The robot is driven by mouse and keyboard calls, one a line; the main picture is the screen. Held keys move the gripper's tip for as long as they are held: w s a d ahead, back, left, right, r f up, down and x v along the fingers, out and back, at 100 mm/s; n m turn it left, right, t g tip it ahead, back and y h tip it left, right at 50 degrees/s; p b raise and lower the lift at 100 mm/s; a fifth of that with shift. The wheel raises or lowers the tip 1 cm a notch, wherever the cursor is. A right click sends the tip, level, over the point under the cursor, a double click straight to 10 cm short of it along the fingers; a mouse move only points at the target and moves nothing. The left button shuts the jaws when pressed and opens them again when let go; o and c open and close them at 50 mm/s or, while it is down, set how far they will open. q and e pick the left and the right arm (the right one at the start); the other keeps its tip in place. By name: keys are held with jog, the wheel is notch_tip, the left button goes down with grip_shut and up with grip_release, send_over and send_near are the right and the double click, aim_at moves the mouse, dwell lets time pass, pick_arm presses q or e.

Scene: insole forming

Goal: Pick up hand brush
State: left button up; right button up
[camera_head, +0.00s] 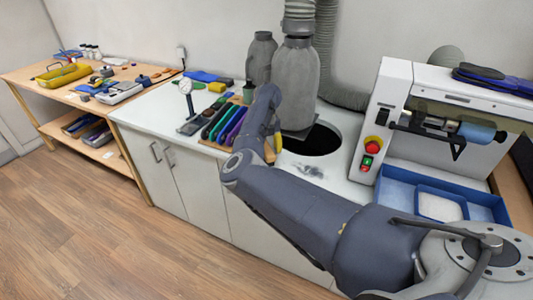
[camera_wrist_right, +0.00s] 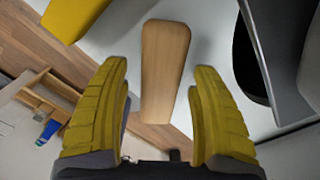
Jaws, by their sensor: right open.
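A long, light-brown wooden piece (camera_wrist_right: 165,68) with rounded ends lies ahead of my right gripper in the right wrist view. It looks like the back of the hand brush; no bristles show from this side. My right gripper (camera_wrist_right: 160,105) is open, with its two yellow ribbed fingers apart on either side of the near end of the wood. Clear gaps show between the fingers and the wood. In the head view my arm mostly hides the right gripper (camera_head: 276,143) and the brush cannot be made out. My left gripper is not in view.
A rack of coloured tools (camera_head: 222,123) stands beside my arm on the white counter (camera_head: 150,112). A dial gauge (camera_head: 186,95), grey canisters (camera_head: 296,80), a round dark opening (camera_head: 318,142) and a grinding machine (camera_head: 440,110) surround it. A wooden bench (camera_head: 30,73) is at left.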

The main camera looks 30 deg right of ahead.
jog(key=shift+f, duration=0.15)
jog(key=shift+c, duration=0.2)
jog(key=c, duration=1.3)
